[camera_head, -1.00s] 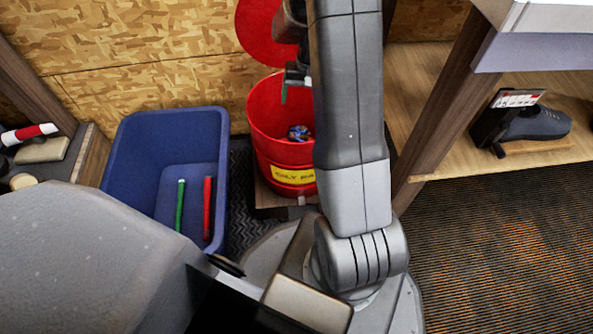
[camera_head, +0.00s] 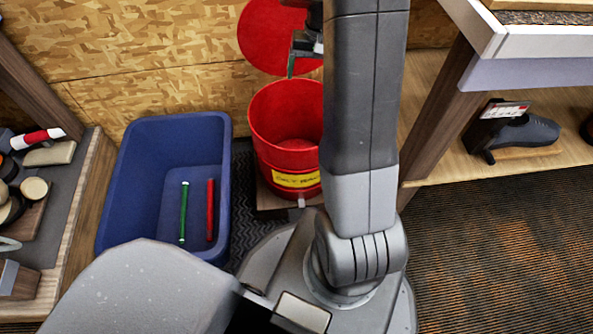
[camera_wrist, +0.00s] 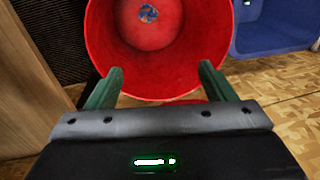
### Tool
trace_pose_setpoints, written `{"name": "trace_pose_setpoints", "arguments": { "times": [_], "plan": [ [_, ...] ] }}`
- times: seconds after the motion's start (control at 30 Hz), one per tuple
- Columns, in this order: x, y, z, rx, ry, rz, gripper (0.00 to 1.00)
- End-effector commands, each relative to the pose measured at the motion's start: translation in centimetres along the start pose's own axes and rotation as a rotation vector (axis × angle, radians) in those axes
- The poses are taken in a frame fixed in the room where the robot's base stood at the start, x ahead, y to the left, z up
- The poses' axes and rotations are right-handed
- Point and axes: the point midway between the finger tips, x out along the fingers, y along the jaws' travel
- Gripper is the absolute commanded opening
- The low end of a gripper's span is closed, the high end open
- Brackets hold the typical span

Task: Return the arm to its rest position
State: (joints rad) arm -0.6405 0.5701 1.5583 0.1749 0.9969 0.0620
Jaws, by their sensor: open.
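My gripper (camera_wrist: 163,88) is open and empty in the wrist view, its two green fingers apart in front of the red can. In the head view my gripper (camera_head: 305,58) shows partly beside my arm, above the can and in front of its raised red lid. The red can (camera_head: 285,118) has a yellow label and an open top. In the wrist view a small blue and orange crumpled thing (camera_wrist: 148,13) lies at the bottom of the can (camera_wrist: 185,62).
A blue bin (camera_head: 145,170) holds a green grip (camera_head: 184,212) and a red grip (camera_head: 210,210). A wooden shelf (camera_head: 445,170) with a dark shoe-shaped thing (camera_head: 520,133) stands right of my arm. A bench with tools (camera_head: 50,195) is at left. Carpet is clear at lower right.

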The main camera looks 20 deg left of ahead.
Motion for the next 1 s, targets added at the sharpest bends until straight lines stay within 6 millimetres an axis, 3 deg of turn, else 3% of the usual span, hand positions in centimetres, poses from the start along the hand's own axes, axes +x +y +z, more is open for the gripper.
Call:
{"name": "trace_pose_setpoints", "arguments": {
  "times": [0.13, 0.47, 0.67, 1.0],
  "plan": [
    [-1.0, 0.0, 0.0, 0.0, 0.0, 0.0, 0.76],
    [-0.7, 0.0, 0.0, 0.0, -0.001, 0.0, 0.76],
    [1.9, 0.1, 0.1, 0.0, -0.003, 0.001, 0.76],
    [8.8, 0.1, 0.1, -0.001, -0.003, 0.001, 0.76]
  ]
}}
